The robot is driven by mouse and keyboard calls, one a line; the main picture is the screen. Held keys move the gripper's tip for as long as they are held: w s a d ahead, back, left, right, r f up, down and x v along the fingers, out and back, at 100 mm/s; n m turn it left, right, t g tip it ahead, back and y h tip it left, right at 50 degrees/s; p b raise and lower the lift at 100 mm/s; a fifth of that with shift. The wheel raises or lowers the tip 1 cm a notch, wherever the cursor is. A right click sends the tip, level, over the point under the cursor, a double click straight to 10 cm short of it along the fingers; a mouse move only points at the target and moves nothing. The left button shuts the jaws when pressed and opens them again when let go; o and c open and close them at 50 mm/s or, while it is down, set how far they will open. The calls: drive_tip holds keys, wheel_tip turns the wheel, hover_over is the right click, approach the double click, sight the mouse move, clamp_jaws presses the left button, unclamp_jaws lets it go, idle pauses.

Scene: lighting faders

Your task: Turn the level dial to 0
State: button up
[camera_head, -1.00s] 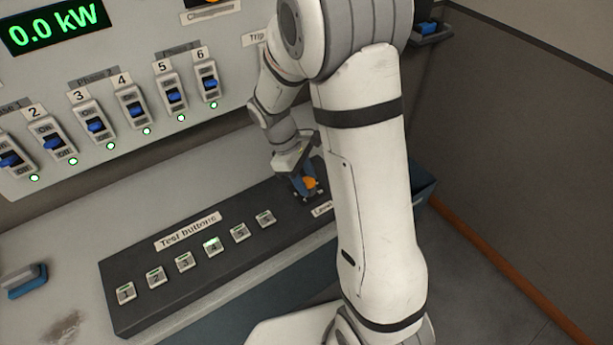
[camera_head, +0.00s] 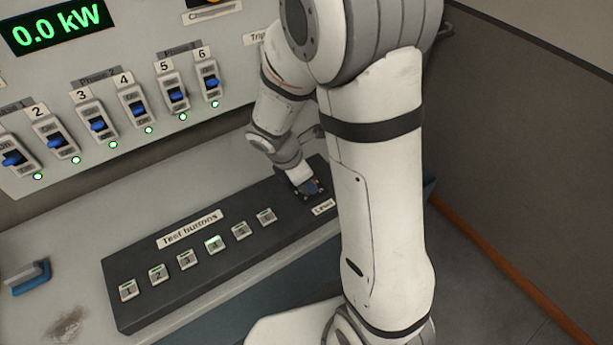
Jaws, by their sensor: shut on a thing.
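My gripper (camera_head: 309,188) points down at the right end of the dark button panel (camera_head: 150,308), just above the "Level" label (camera_head: 323,207). It is shut on the level dial, whose orange knob is covered by the gripper now. The dial's pointer and setting cannot be read. Small pale marks show around the fingertips. The display (camera_head: 58,27) at the top left reads 0.0 kW in green.
Test buttons (camera_head: 187,259) run in a row left of the dial; button 4 (camera_head: 214,243) glows green. Blue-handled switches (camera_head: 137,107) line the upright panel behind, with lit green lamps below. A blue handle (camera_head: 27,278) lies at the left. My arm blocks the right of the panel.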

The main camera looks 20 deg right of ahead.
sight(296, 194)
drive_tip(key=shift+n, duration=0.5)
drive_tip(key=o, duration=1)
drive_tip(key=p+v, duration=0.1)
drive_tip(key=v, duration=0.6)
drive_tip(key=shift+s+r, duration=0.2)
drive_tip(key=shift+r, duration=0.15)
drive_tip(key=shift+a, duration=0.1)
